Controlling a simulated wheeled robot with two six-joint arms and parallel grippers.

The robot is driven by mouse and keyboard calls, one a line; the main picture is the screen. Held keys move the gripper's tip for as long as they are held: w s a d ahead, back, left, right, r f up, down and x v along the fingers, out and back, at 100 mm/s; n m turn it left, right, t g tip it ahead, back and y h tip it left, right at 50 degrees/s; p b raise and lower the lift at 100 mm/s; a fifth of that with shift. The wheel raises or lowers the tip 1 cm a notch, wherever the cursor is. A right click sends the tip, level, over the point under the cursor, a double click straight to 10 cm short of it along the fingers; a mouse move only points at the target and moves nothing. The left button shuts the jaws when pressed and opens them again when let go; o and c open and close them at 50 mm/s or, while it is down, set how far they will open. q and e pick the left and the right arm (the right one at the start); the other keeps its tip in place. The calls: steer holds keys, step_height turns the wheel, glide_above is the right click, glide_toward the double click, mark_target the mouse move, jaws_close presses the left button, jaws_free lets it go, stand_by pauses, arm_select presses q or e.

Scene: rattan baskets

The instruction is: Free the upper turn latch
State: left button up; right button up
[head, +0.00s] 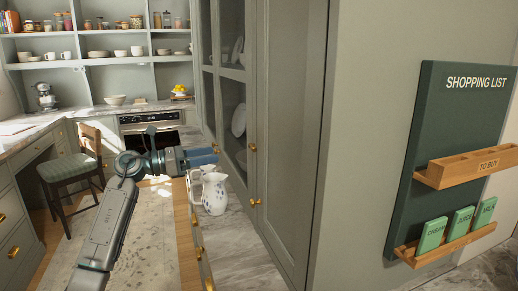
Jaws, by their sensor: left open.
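A small brass fitting (253,147), the upper one on the tall grey-green cabinet (285,130), sits at the edge between the glass-fronted part and the plain door. It is too small to tell which way it is turned. Lower brass hardware (255,202) shows below it on the same cabinet. My left gripper (205,157) is open and points right toward the cabinet. It appears left of the upper brass fitting and apart from it, with nothing visible between its fingers. My right gripper is out of view.
A white patterned jug (214,194) stands on the marble counter (236,232) just below my left gripper. A shopping list board (435,140) hangs at the right. A chair (78,168) stands at the left, by the far counter.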

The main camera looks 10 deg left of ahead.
mark_target(250, 146)
arm_select(q)
steer(key=shift+m, duration=0.4)
steer(key=p+x, duration=0.1)
steer(key=x, duration=0.2)
steer(key=p+x, duration=0.1)
steer(key=x, duration=0.2)
steer(key=r+p+x, duration=0.1)
steer(key=p+x, duration=0.1)
steer(key=x, duration=0.2)
steer(key=shift+s+d, duration=0.1)
steer(key=shift+d, duration=0.05)
steer(key=shift+w+d, duration=0.25)
steer(key=shift+d, duration=0.1)
steer(key=shift+f, duration=0.1)
steer(key=c, duration=1)
